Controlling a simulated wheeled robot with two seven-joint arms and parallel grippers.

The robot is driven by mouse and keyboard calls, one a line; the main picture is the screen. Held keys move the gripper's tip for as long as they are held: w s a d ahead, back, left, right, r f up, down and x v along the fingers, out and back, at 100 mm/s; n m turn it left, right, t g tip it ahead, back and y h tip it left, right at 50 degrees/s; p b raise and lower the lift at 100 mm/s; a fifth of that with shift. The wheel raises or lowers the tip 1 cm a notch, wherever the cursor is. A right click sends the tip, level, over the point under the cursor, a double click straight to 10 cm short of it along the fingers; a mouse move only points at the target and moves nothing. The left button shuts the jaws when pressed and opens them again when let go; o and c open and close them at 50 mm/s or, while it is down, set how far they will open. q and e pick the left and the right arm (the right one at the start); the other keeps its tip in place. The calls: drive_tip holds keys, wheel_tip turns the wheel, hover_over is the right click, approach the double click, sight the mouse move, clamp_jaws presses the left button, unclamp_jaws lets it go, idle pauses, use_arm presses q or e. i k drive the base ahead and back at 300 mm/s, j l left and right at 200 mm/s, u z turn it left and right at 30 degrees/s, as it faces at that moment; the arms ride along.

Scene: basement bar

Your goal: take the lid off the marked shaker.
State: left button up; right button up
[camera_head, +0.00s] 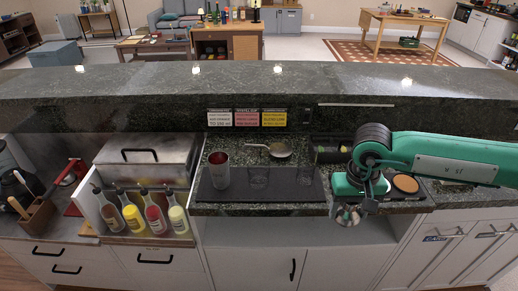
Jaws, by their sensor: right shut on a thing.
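My right gripper (347,212), at the right end of the mat, points down near the counter's front edge. It is shut on a small silvery thing (346,219), mostly hidden by the fingers. I cannot tell if this is a lid alone or part of a shaker. My left gripper is not in view.
A round brown-topped thing (405,184) is right of my gripper. A raised stone ledge (150,85) runs behind.

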sight(218, 161)
drive_tip(key=i+l+u, duration=0.15)
drive_tip(key=i+l, duration=0.15)
drive_tip(key=i, duration=0.25)
drive_tip(key=i+l+u, duration=0.2)
drive_tip(key=i+l, duration=0.15)
drive_tip(key=i, duration=0.2)
drive_tip(key=u, duration=1.25)
